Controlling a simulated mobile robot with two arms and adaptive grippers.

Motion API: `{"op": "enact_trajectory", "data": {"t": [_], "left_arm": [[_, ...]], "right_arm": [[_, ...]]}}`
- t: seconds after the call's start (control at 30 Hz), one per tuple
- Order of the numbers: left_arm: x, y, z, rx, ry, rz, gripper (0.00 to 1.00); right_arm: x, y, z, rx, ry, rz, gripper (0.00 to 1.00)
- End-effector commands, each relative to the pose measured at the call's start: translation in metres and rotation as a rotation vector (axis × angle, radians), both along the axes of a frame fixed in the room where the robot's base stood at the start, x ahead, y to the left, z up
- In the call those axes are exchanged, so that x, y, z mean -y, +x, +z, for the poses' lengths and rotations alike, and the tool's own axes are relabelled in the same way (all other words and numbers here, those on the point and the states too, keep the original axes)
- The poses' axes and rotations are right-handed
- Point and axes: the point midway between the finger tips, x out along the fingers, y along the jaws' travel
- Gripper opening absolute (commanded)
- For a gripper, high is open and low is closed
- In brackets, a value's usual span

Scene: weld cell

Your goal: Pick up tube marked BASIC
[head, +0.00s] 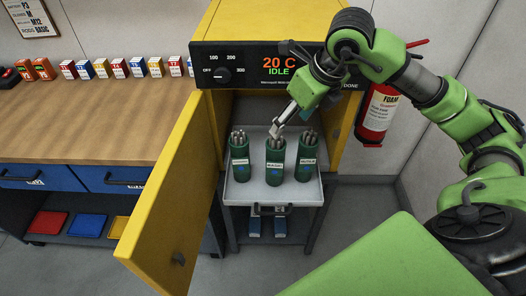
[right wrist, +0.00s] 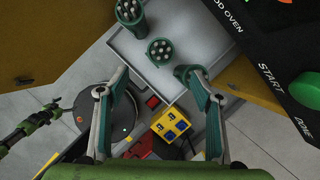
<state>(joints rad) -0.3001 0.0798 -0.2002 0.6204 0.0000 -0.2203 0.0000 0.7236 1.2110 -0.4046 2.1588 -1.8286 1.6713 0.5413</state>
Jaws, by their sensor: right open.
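Three green tubes holding grey rods stand upright in a row on a grey tray. The middle tube (head: 275,160) has a white label that seems to read BASIC; in the right wrist view the middle tube (right wrist: 160,52) shows from above. The left tube (head: 239,157) and right tube (head: 306,158) carry labels too small to read surely. My right gripper (head: 278,129) is just above the middle tube, close to its rods. In the right wrist view my right gripper (right wrist: 155,74) is open and empty, its fingers spread with the middle tube ahead between them.
The open oven door (head: 170,190) stands left of the cart. A wooden bench (head: 90,125) with small boxes is further left. A red extinguisher (head: 378,115) hangs at right.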

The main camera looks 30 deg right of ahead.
Motion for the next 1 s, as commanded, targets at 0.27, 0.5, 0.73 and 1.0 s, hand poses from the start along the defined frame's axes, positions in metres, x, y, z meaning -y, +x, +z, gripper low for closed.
{"op": "enact_trajectory", "data": {"t": [0.27,0.5,0.73,1.0], "left_arm": [[0.000,0.000,0.007,0.000,0.000,0.000,0.82],[0.000,0.000,0.012,0.000,0.000,0.000,0.82],[0.000,0.000,0.024,0.000,0.000,0.000,0.82],[0.000,0.001,0.034,0.000,0.000,0.000,0.82]], "right_arm": [[-0.002,0.016,-0.045,-0.010,-0.004,-0.003,0.60],[-0.004,0.029,-0.075,-0.005,-0.004,-0.001,0.60],[-0.006,0.037,-0.092,-0.009,-0.002,-0.002,0.60],[-0.007,0.052,-0.123,-0.004,-0.002,-0.002,0.60]]}}
